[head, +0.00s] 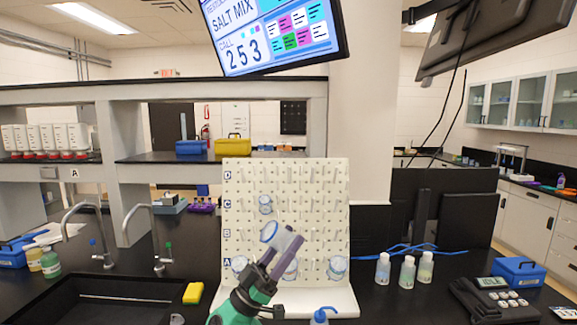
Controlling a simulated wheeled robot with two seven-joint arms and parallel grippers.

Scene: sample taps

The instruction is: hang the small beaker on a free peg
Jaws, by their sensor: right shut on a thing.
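My right gripper (277,252), green and black with a purple part at its front, reaches up in front of the white pegboard (315,190). It is shut on the small beaker (270,232), a clear glass with a bluish rim, held tilted in front of the board between rows B and C. The purple part and the jaws hide some of the beaker. The board has rows marked A to D, with many bare pegs in the upper rows and at the right. My left gripper is not in view.
Another glass (265,204) hangs in row C, just above the held beaker. More glassware hangs low, at the left (239,265), middle (290,269) and right (337,267). A blue-topped bottle (320,316) stands in front. A sink (110,297) and yellow sponge (193,293) lie left.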

